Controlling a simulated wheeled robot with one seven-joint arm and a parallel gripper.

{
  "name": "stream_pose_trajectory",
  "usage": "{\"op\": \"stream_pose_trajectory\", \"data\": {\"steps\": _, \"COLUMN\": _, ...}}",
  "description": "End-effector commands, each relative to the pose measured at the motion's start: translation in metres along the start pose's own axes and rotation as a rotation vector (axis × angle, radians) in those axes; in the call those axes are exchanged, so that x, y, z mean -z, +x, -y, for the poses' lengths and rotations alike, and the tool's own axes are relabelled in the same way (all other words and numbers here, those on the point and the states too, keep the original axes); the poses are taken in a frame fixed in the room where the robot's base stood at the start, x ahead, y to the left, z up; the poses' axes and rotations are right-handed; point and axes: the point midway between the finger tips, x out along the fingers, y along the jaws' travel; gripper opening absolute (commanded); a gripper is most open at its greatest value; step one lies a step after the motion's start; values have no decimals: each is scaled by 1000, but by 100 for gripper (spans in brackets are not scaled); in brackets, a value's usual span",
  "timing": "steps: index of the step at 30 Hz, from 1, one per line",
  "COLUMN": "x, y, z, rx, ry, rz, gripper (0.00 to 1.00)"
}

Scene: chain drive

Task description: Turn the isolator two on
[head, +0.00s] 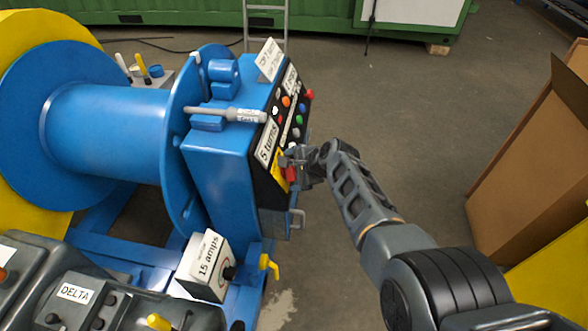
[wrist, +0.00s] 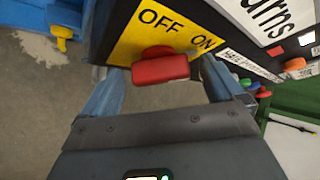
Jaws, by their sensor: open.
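A red switch handle (wrist: 160,69) sits on a yellow plate (wrist: 125,50) marked OFF and ON, on the black panel of the blue machine. In the wrist view its bar lies roughly crosswise, below the lettering; I cannot tell its exact setting. No number "two" is readable on the plate. My gripper (wrist: 163,80) is open, one finger on either side of the handle, with a visible gap to each. In the head view, my gripper (head: 303,163) is at the panel's right side and partly covers the red handle (head: 291,174) and yellow plate (head: 278,163).
Above the handle are a "5 turns" label (head: 266,141) and several coloured buttons (head: 286,101). A "15 amps" box (head: 205,263) and a yellow lever (head: 268,264) are lower left. A cardboard box (head: 530,150) stands at right. The floor between is clear.

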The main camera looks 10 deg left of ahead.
Motion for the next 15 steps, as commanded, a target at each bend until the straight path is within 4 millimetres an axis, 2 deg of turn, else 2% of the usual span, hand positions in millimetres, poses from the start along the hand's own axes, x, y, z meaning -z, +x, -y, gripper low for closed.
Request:
{"op": "stream_pose_trajectory", "data": {"steps": 7, "x": -1, "y": -9, "z": 1, "rx": 0, "ry": 0, "rz": 1, "gripper": 95}}
{"op": "stream_pose_trajectory", "data": {"steps": 15, "x": 0, "y": -42, "z": 2, "rx": 1, "ry": 0, "rz": 0, "gripper": 95}}
